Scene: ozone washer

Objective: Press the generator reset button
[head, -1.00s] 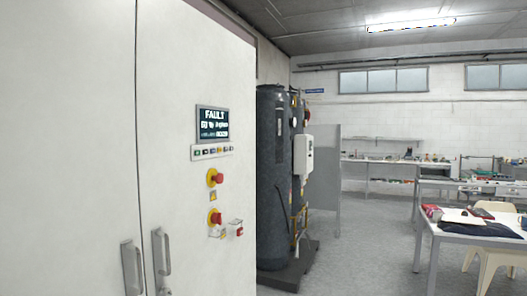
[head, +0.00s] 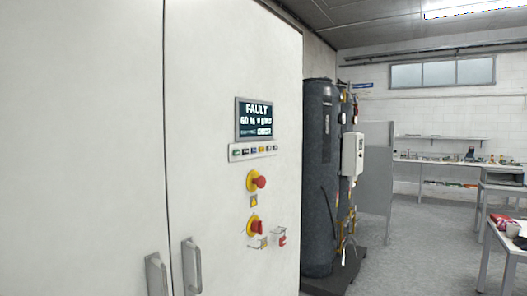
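In the head view a tall white cabinet (head: 90,130) fills the left side. A dark display (head: 255,119) on its right door reads "FAULT" with smaller text below. Under it is a strip of several small buttons (head: 253,150); their labels are too small to read, so I cannot tell which one is the reset. Below are a red mushroom button on a yellow base (head: 257,181), a yellow warning sign (head: 254,201), and a red switch on a yellow base (head: 256,227). A small red item in a clear cover (head: 281,238) is beside it. My gripper is not in view.
Two vertical handles stick out from the cabinet, one on the left door (head: 156,274) and one on the right door (head: 192,267). A dark tank (head: 319,180) stands right of the cabinet on a dark base. Grey floor is open at right, before a table (head: 508,240).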

